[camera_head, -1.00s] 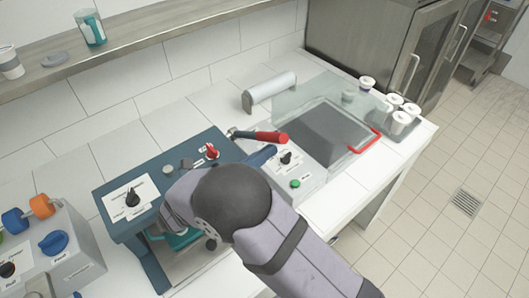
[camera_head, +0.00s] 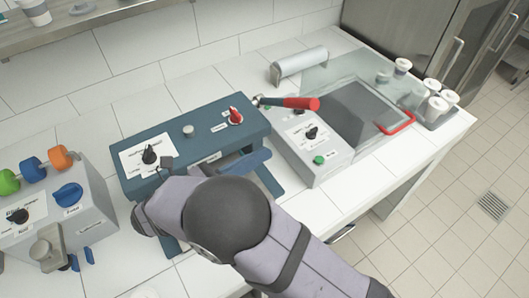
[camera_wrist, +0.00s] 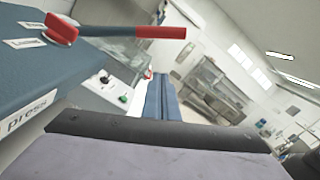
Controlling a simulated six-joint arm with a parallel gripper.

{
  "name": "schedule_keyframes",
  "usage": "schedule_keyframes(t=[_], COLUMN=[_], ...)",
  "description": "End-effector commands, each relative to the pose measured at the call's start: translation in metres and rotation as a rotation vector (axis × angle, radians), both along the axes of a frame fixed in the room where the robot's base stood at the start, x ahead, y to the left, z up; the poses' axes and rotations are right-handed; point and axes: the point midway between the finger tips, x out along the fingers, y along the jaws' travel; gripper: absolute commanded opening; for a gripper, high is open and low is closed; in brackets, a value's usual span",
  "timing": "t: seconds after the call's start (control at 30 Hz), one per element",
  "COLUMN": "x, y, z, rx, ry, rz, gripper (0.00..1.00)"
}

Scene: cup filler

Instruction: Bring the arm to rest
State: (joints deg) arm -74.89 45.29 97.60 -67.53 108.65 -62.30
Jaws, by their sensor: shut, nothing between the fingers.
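My gripper (camera_head: 264,157) has its dark blue fingers together, pointing right, just in front of the blue press. Nothing shows between them. The wrist view also shows my gripper's fingers (camera_wrist: 163,80) side by side, pointing away. My arm crosses the lower middle of the head view and hides much of the press front. The blue press (camera_head: 125,172) has a black knob, a red switch (camera_head: 235,116) and a red-handled lever (camera_head: 298,103) at its right side. The lever (camera_wrist: 158,33) also shows at the top of the wrist view, apart from the fingers.
A grey box with coloured knobs (camera_head: 85,215) stands at the left. Right of the press is a control box with a green button (camera_head: 319,160) and a glass-lidded unit with a red handle (camera_head: 398,123). White cups (camera_head: 434,105) stand at the far right. Floor is clear beyond the counter.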

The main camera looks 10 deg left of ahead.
Motion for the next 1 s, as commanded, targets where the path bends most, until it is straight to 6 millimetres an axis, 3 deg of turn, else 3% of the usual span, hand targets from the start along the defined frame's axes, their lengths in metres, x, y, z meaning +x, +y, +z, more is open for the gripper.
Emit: schedule_keyframes(t=[0.2, 0.33, 0.47, 0.53, 0.7, 0.83, 1.0], x=[0.001, 0.009, 0.02, 0.022, 0.0, -0.031, -0.067], y=[-0.003, -0.023, -0.071, -0.107, -0.189, -0.228, -0.248], z=[0.0, -0.005, -0.019, -0.031, -0.066, -0.091, -0.115], rx=[0.006, 0.063, 0.205, 0.321, 0.677, 0.956, 1.293], ry=[0.003, 0.021, 0.05, 0.057, 0.0, -0.134, -0.428], rz=[-0.007, -0.063, -0.198, -0.312, -0.669, -0.976, -1.386], gripper=[0.0, 0.0, 0.0, 0.0, 0.0, 0.0, 0.0])
